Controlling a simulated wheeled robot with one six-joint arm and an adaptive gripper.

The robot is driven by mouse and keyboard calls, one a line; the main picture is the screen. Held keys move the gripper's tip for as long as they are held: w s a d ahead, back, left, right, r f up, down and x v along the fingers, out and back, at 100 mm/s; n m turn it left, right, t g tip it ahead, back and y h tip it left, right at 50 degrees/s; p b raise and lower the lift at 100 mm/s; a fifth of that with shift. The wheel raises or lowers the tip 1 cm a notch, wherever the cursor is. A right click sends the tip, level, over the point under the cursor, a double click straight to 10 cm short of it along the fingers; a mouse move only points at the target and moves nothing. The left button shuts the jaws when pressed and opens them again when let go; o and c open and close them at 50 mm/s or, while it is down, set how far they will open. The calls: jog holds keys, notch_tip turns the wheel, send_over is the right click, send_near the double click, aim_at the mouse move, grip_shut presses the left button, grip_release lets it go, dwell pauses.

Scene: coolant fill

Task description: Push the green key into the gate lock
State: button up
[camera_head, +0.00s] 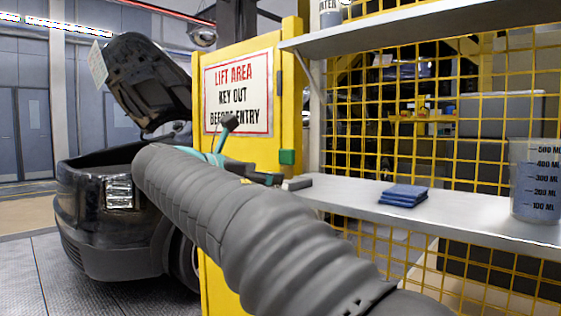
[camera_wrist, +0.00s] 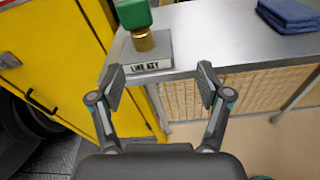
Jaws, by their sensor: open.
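The green key (camera_wrist: 134,14) stands upright in the wrist view, its brass shaft going down to a small grey block with a lettered label (camera_wrist: 146,58) on the shelf corner. In the head view my gripper (camera_head: 247,150) is left of the key and partly hidden by my arm. A dark fitting (camera_wrist: 8,60) sits on the yellow gate; I cannot tell if it is the lock.
The grey shelf (camera_head: 460,207) holds folded blue cloths (camera_head: 404,195) and a clear measuring jug (camera_head: 536,185). Another shelf (camera_head: 400,33) is above, with yellow mesh behind. A black car (camera_head: 115,215) with its hood up stands left of the gate.

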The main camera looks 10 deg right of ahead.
aim_at(284, 152)
jog(key=w+a+r+n+h, duration=0.1)
jog(key=a+r+h, duration=0.1)
jog(key=a+r, duration=0.1)
jog(key=shift+t, duration=0.4)
jog(key=x, duration=1.3)
jog(key=shift+w+r, duration=0.1)
jog(key=shift+w, duration=0.3)
jog(key=shift+a, duration=0.1)
jog(key=c, duration=1.3)
